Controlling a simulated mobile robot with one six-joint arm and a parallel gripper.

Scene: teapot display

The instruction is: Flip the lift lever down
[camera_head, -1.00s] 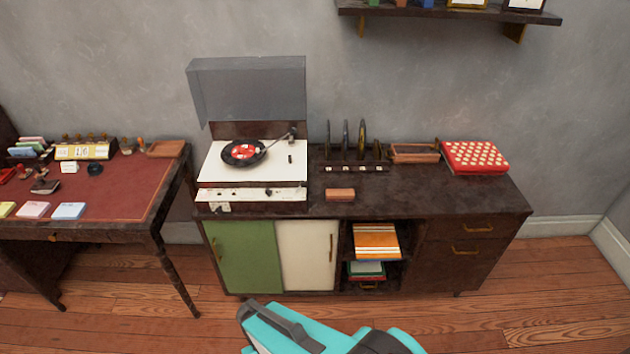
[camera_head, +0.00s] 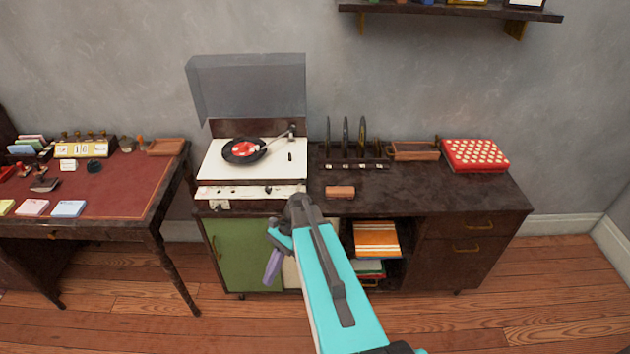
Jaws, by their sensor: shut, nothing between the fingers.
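The record player (camera_head: 215,170) stands on the left of the dark cabinet, its clear lid raised. A black record (camera_head: 240,152) with a red label lies on it, and the tonearm (camera_head: 280,137) reaches toward the record from the right. A small dark lever (camera_head: 290,156) stands on the white deck to the right of the record; I take it for the lift lever, but its exact position is too small to tell. My gripper (camera_head: 270,279) hangs in front of the cabinet doors, below and in front of the record player. It is shut, empty and apart from the lever.
A brown block (camera_head: 340,192) lies on the cabinet top right of the player. A record rack (camera_head: 355,163), a wooden tray (camera_head: 414,151) and a red dotted box (camera_head: 475,156) stand behind and to the right. The cabinet's (camera_head: 450,195) front right top is clear. A desk (camera_head: 120,190) stands left.

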